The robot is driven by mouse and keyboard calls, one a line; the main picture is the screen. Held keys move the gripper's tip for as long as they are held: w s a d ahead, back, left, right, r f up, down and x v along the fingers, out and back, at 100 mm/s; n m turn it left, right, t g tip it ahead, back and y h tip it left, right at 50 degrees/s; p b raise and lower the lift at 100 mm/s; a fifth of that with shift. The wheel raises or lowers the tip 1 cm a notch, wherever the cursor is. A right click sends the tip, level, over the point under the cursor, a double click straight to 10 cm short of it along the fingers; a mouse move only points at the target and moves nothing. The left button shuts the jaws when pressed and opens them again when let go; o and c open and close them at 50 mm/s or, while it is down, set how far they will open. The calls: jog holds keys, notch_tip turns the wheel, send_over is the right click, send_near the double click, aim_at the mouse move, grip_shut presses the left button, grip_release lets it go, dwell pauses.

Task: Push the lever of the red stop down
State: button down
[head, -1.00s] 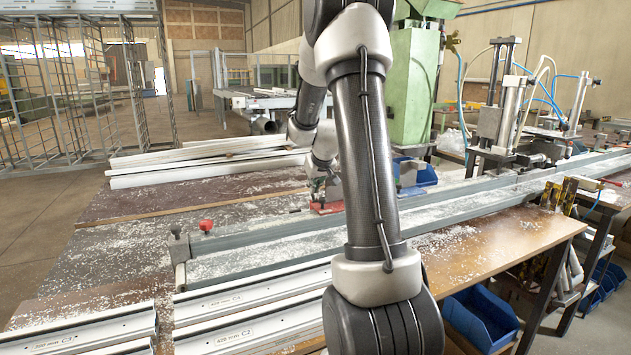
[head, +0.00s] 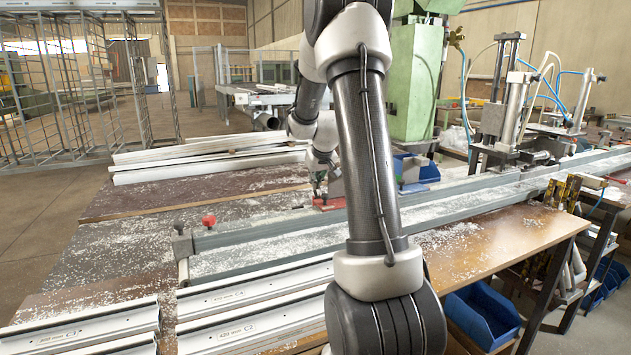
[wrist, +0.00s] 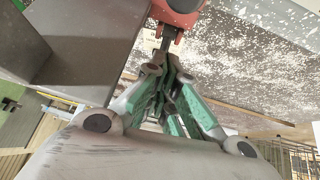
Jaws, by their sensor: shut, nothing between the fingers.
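The red stop (head: 328,203) sits on the bench by the long grey rail, partly hidden behind my arm in the head view. In the wrist view its red body (wrist: 180,12) shows at the top, with a dark, narrow lever (wrist: 168,40) reaching from it toward my fingertips. My gripper (wrist: 170,68) has green-padded fingers that are shut and empty. Its tips are close to the lever's end; I cannot tell whether they touch. In the head view my gripper (head: 319,186) is small, just above the stop's left part.
A grey block (wrist: 75,45) stands close to the left of my fingers in the wrist view. White profiles (head: 250,305) lie in front, more (head: 210,160) behind. Blue bins (head: 482,318) and a clamp machine (head: 500,125) are right.

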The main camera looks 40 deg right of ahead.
jog(key=shift+w+g, duration=0.25)
jog(key=shift+g, duration=0.15)
jog(key=w+g, duration=0.1)
jog(key=w+f+g+y, duration=0.1)
jog(key=g, duration=0.1)
jog(key=w+d+g, duration=0.1)
jog(key=g, duration=0.1)
jog(key=shift+w+f+y, duration=0.15)
jog(key=shift+f+y, duration=0.1)
jog(key=shift+y, duration=0.05)
jog(key=shift+w+d+f, duration=0.1)
jog(key=shift+w+f, duration=0.4)
jog(key=shift+f, duration=0.05)
dwell(0.4)
notch_tip(320, 180, up, 12)
jog(key=shift+a, duration=0.45)
jog(key=shift+w+f, duration=0.1)
